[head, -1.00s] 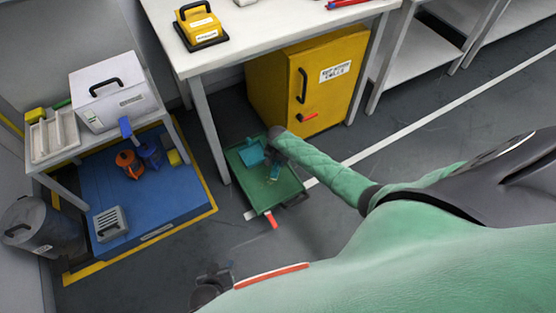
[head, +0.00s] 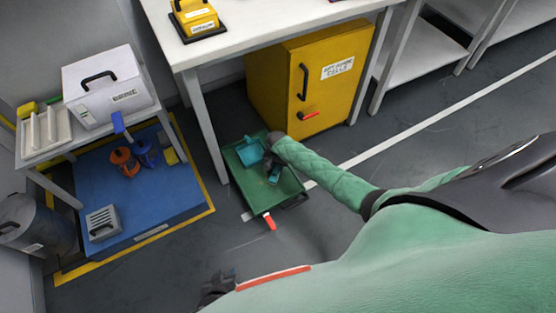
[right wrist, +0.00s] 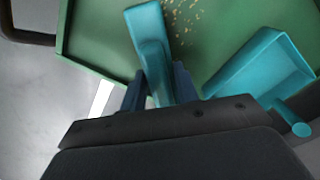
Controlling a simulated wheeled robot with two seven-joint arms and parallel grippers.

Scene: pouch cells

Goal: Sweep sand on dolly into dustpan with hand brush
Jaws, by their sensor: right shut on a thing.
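The green dolly (head: 289,190) stands on the floor beside the table leg. The teal dustpan (head: 250,153) lies on its far left part, and shows at the right of the right wrist view (right wrist: 262,72). My right gripper (right wrist: 160,88) is shut on the teal hand brush (right wrist: 148,32), held over the dolly to the left of the dustpan in that view. Loose tan sand (right wrist: 186,18) lies on the dolly between brush and dustpan. Whether the brush touches the dolly is unclear. My left gripper (head: 216,286) is low in the head view, away from the dolly; its fingers are too unclear to read.
A white table (head: 270,28) overhangs near the dolly, with its leg (head: 205,125) close by. A yellow cabinet (head: 325,80) stands behind. A blue platform (head: 125,195) with several items is at left. The floor in front of the dolly is clear.

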